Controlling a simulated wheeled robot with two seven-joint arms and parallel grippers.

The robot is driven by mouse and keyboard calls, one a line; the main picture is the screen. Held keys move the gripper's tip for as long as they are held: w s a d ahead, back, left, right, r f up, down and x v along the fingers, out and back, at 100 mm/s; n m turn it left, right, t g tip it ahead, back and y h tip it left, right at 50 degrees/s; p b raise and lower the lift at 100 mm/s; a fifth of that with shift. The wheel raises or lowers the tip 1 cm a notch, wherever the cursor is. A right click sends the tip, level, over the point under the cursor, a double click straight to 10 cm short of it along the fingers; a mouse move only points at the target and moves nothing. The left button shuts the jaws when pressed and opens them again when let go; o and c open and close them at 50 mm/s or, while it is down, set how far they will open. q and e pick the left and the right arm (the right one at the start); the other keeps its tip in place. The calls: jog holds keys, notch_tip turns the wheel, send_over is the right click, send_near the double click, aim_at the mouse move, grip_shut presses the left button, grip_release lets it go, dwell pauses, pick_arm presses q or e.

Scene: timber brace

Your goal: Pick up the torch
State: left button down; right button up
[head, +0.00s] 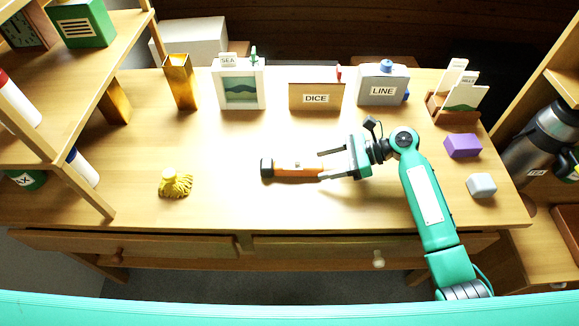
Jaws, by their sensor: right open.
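The torch (295,170) lies on its side near the middle of the wooden table. It has an orange body and a dark head at its left end. My right gripper (321,164) is open and comes in from the right. Its fingers point left, toward the torch. One finger shows behind the torch's right end and the other shows over or beside that end. I cannot tell whether the near finger touches it. My left gripper is not in view.
A yellow tufted object (175,184) sits left of the torch. A framed picture (239,86), a DICE box (316,96) and a LINE box (382,86) stand at the back. A purple block (462,146) and a grey block (481,185) lie right. The table's front middle is clear.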

aim_at(314, 167)
jog(key=x, duration=0.4)
jog(key=shift+f, duration=0.1)
jog(key=c, duration=1.1)
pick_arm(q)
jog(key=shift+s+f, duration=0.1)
pick_arm(e)
jog(key=shift+c, duration=0.2)
